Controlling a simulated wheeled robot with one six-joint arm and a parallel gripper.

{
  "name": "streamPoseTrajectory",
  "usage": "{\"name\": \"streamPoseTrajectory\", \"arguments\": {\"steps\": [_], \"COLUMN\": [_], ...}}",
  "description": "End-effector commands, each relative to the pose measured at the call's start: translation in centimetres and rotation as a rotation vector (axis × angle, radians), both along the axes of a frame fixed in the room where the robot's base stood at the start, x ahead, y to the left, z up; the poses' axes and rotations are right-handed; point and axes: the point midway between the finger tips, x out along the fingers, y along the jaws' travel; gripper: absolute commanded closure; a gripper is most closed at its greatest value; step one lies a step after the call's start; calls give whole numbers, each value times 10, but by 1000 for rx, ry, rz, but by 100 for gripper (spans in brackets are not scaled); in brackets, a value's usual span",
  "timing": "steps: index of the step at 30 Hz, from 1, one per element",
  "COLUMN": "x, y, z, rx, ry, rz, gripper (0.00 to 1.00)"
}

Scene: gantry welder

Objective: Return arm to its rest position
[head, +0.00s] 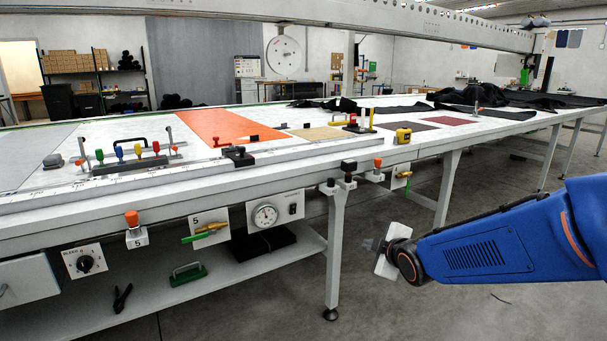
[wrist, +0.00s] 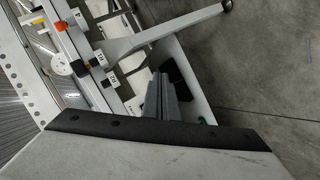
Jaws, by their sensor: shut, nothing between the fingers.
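My blue arm (head: 490,243) reaches in from the right edge of the head view, over the open floor in front of the long white table. My gripper (head: 370,244) is at its left end, to the right of a table leg and apart from the table. It shows small and partly hidden behind the wrist. In the wrist view the grey fingers of my gripper (wrist: 163,78) are together, with nothing held between them.
A table leg (head: 335,255) stands left of my gripper. A lower shelf (head: 200,290) holds a green-handled tool (head: 188,273).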

Motion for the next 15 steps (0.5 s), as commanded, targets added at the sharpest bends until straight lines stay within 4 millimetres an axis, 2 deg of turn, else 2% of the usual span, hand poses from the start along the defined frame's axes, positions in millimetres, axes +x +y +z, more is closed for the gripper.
{"name": "streamPoseTrajectory", "arguments": {"steps": [6,11,15], "x": [-58,-109,-157], "y": [-43,-67,-84], "z": [11,12,12], "rx": [150,266,370], "ry": [163,284,382], "rz": [-214,-378,-523], "gripper": [100,100,100]}}
